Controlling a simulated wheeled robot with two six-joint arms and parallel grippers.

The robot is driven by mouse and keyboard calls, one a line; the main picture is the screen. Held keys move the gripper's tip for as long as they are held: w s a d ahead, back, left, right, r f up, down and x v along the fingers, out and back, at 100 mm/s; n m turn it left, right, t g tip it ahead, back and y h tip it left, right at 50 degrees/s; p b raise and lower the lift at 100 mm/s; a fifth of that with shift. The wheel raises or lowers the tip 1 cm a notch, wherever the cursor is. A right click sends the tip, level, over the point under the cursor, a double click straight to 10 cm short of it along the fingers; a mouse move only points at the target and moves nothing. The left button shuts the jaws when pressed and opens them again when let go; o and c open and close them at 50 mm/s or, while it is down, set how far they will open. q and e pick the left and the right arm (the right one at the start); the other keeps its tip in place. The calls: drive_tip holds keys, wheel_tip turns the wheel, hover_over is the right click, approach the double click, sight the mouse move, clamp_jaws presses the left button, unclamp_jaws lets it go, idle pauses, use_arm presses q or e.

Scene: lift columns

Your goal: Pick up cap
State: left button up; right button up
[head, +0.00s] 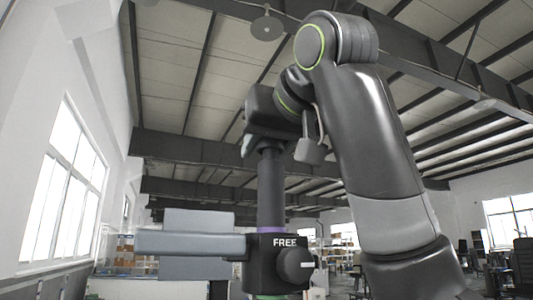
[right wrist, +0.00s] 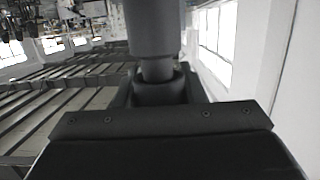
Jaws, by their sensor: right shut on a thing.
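My right gripper (head: 268,138) is at the top of a dark upright column (head: 271,188) in the head view. It is shut on a dark round piece, which looks like the cap (right wrist: 160,90) in the right wrist view. The gripper hides most of this piece in the head view. In the right wrist view a narrow neck and a wider grey column (right wrist: 152,28) stand in line beyond it. I cannot tell whether the cap touches the column. My left gripper is not in view.
A black housing (head: 278,262) marked FREE, with a round knob (head: 296,265), surrounds the column below a purple ring. A grey horizontal bar (head: 190,244) and a grey block reach left from it. Shelves and chairs stand far behind. The air left of the gripper is clear.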

wheel_tip(320, 180, up, 8)
drive_tip(key=shift+s+r+p, duration=0.1)
drive_tip(key=shift+r+p, duration=0.15)
drive_tip(key=shift+p, duration=0.8)
drive_tip(key=shift+r, duration=0.1)
drive_tip(key=shift+r+p, duration=0.55)
drive_tip(key=shift+p, duration=0.1)
wheel_tip(320, 180, up, 5)
drive_tip(key=p, duration=0.4)
drive_tip(key=shift+f+p, duration=0.1)
drive_tip(key=shift+p, duration=0.2)
drive_tip(key=shift+f, duration=0.1)
